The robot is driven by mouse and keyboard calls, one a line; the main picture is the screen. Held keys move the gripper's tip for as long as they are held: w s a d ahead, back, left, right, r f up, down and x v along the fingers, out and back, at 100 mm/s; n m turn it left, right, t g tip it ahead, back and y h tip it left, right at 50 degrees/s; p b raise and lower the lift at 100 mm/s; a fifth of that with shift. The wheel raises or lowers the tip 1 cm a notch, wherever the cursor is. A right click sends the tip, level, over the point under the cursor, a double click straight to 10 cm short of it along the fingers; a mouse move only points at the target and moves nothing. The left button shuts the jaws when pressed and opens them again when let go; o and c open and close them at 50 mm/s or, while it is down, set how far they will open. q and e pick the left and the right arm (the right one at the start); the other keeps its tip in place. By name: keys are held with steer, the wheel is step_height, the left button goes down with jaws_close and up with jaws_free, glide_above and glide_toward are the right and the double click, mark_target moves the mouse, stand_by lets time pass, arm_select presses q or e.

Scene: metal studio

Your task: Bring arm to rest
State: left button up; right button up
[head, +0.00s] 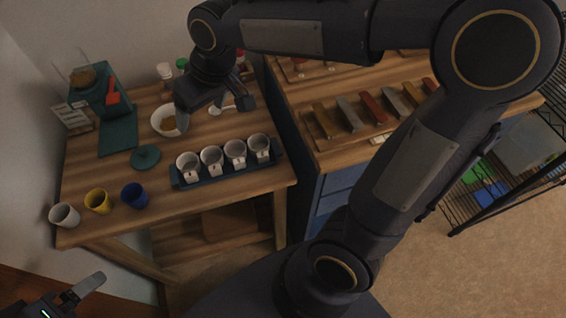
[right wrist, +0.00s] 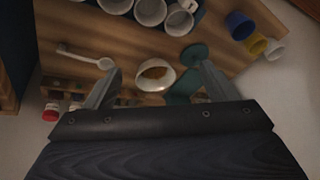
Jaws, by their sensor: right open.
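My right gripper (head: 214,110) is open and empty, with its arm reaching over the left wooden table (head: 85,180). Its two fingers are spread apart in the right wrist view (right wrist: 158,84). A white bowl with brown contents (head: 163,121) stands beside the gripper; in the right wrist view the bowl (right wrist: 157,74) appears between the fingers. A white spoon (head: 221,110) lies near the fingertips. My left gripper (head: 88,285) shows only partly at the lower left corner, away from the table; its jaw opening is not clear.
A blue tray (head: 225,174) holds several white mugs. Grey, yellow (head: 97,201) and blue (head: 134,195) cups stand along the left front edge. A teal lid (head: 145,156) and a teal dispenser (head: 116,105) are behind. A wooden counter and wire rack (head: 500,185) stand right.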

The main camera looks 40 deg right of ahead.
steer(key=s+d+f+m+t+y, duration=0.1)
steer(key=s+d+f+m, duration=0.15)
steer(key=s, duration=0.65)
steer(key=s+d+f+m+t, duration=0.15)
steer(key=s+d, duration=0.25)
steer(key=s, duration=0.5)
step_height(320, 180, up, 8)
steer(key=p, duration=0.8)
steer(key=shift+s, duration=0.35)
